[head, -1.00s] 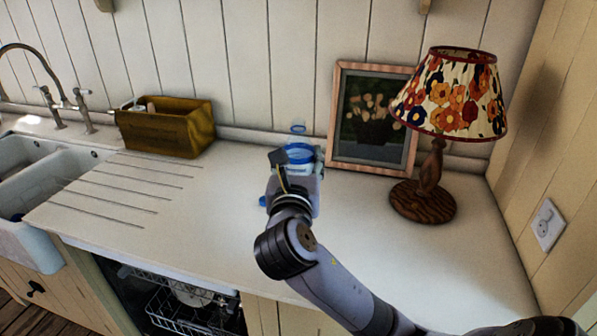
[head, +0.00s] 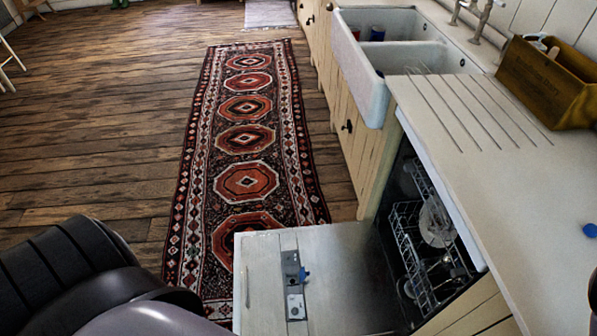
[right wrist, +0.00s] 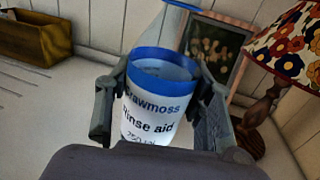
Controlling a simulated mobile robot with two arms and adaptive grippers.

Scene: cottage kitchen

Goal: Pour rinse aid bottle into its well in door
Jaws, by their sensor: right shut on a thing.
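My right gripper (right wrist: 160,100) is shut on the rinse aid bottle (right wrist: 150,118), one finger on each side. The bottle is whitish with a blue band and the words "Rinse aid"; its neck rises out of the top of the right wrist view. The bottle is not seen in the head view. The open dishwasher door (head: 335,255) lies flat in the head view. A grey dispenser panel (head: 293,285) with a small blue part is set in it; I cannot make out the well's opening. My left gripper is not in view.
A small blue round piece (head: 590,230) lies on the worktop (head: 500,180). The dishwasher rack (head: 425,245) holds dishes. A wooden caddy (head: 548,80) and white double sink (head: 400,55) are beyond. A lamp (right wrist: 285,55) and picture frame (right wrist: 215,48) stand behind the bottle.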

